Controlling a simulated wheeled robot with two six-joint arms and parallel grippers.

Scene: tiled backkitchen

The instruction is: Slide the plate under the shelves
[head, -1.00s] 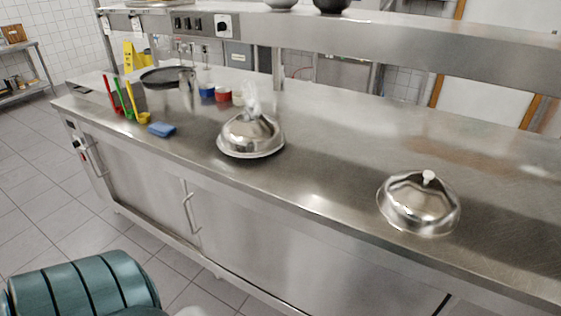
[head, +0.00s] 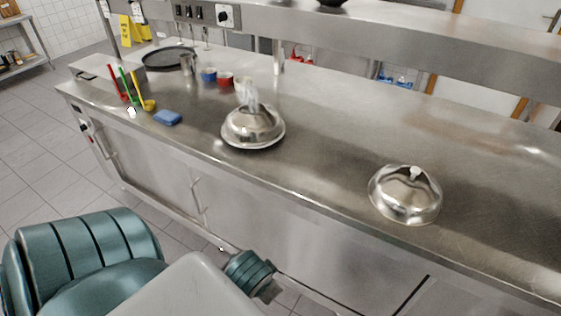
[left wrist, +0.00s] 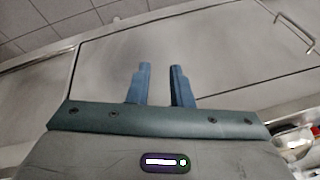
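A domed metal cover (head: 252,124) stands mid-counter with a shiny plate rim (head: 254,147) showing beneath it, near the front edge. A second metal dome (head: 405,193) with a white knob stands farther right; I cannot tell whether a plate is under it. The long metal shelf (head: 400,55) runs above the back of the counter. My left arm comes in at the lower left in the head view, in front of and below the counter. In the left wrist view my left gripper (left wrist: 161,85) has its blue fingers apart with nothing between them, facing the cabinet doors. My right gripper is not visible.
The steel counter (head: 330,140) is clear between and behind the domes. To the left are a dark round tray (head: 168,58), small blue and red cups (head: 225,79), a blue sponge (head: 167,117) and coloured ladles (head: 133,92). Cabinet doors (head: 245,205) front the counter.

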